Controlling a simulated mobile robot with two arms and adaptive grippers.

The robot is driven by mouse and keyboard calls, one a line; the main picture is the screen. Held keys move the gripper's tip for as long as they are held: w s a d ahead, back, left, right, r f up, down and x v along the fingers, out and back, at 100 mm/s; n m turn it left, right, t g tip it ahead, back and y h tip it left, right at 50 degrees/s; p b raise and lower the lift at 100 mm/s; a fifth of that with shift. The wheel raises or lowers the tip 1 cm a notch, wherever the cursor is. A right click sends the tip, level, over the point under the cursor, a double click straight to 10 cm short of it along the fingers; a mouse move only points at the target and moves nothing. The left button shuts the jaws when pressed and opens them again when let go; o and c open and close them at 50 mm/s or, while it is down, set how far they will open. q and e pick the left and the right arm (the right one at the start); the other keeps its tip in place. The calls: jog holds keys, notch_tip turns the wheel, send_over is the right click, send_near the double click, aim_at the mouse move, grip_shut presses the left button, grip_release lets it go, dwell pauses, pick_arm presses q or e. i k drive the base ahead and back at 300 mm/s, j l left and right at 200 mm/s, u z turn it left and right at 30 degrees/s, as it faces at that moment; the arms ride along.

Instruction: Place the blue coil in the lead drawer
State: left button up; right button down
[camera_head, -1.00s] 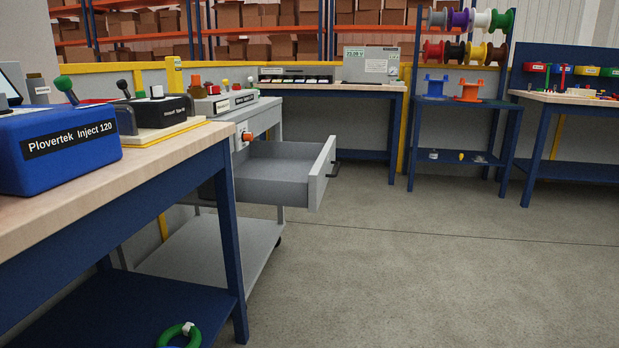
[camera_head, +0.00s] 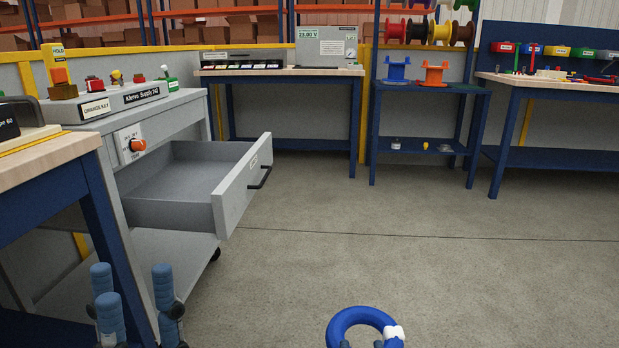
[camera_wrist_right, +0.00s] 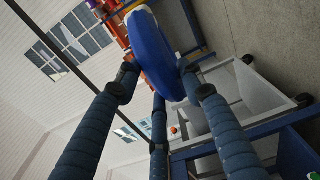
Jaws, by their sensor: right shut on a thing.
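The blue coil (camera_head: 338,325) is a thick ring with a white band at the bottom edge of the head view. My right gripper (camera_head: 362,344) is shut on it; only its fingertips show there. In the right wrist view, the fingers of that gripper (camera_wrist_right: 157,80) close around the coil (camera_wrist_right: 155,45). The grey drawer (camera_head: 237,192) is pulled out of the cart at left centre, and its visible inside is empty. The coil is apart from the drawer, to its right and nearer to me. My left gripper (camera_head: 137,290) is empty, fingers spread, at lower left.
The grey cart (camera_head: 105,110) carries a supply unit (camera_head: 125,98) and an orange knob (camera_head: 138,145). A wooden-topped bench (camera_head: 45,158) stands at the left edge. Blue tables stand at the back, with a spool rack (camera_head: 428,95). The floor right of the drawer is clear.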

aim_at(208, 195)
jog(key=i+l+z, duration=0.15)
jog(key=i+z, duration=0.2)
jog(key=i+l+z, duration=0.1)
jog(key=i+z, duration=0.2)
jog(key=i+l+u, duration=0.1)
jog(key=i+u, duration=0.25)
jog(key=i+l+u, duration=0.15)
jog(key=i+u, duration=0.2)
